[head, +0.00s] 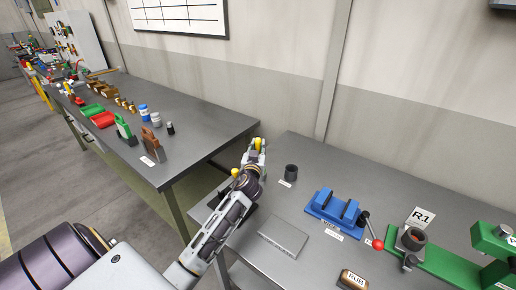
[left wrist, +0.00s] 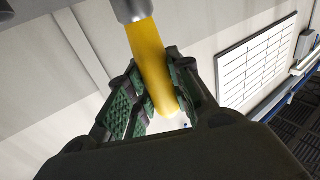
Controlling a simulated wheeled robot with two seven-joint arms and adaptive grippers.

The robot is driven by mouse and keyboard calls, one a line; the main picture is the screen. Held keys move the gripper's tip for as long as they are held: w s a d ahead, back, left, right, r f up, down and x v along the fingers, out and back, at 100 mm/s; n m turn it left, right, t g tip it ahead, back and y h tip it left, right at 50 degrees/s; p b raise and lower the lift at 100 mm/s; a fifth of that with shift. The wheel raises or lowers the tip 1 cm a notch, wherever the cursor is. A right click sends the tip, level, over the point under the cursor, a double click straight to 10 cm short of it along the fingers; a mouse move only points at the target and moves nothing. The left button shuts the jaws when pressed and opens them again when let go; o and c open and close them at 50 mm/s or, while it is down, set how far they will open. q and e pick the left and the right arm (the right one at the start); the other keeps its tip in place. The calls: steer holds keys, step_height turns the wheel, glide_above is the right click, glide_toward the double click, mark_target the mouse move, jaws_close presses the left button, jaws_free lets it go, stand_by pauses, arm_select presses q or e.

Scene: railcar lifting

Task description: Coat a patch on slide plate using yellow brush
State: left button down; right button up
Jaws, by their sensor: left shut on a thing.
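My left gripper (head: 257,147) is above the back left part of the near grey table, close to the wall. It is shut on the yellow brush (head: 258,141). In the left wrist view the brush's yellow handle (left wrist: 152,65) lies between the green-padded fingers (left wrist: 158,98), with a grey collar at the top edge; the bristles are out of view. A flat grey plate (head: 283,238), which looks like the slide plate, lies on the table in front of and right of the gripper. Whether any coating is on it cannot be told. My right gripper is not in view.
A dark cup (head: 291,171) stands right of the gripper. Farther right are a blue fixture (head: 335,208), a red-knobbed lever (head: 376,243), a green fixture (head: 440,260) and a brown block (head: 352,280). The left bench (head: 200,120) holds bottles and bins. A gap separates the tables.

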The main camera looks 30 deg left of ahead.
mark_target(258, 139)
arm_select(q)
steer(key=shift+f+b, duration=0.35)
steer(key=shift+f, duration=0.1)
stand_by(1.1)
steer(key=shift+r+p, duration=2.7)
steer(key=shift+r, duration=0.9)
steer(key=shift+f, duration=0.15)
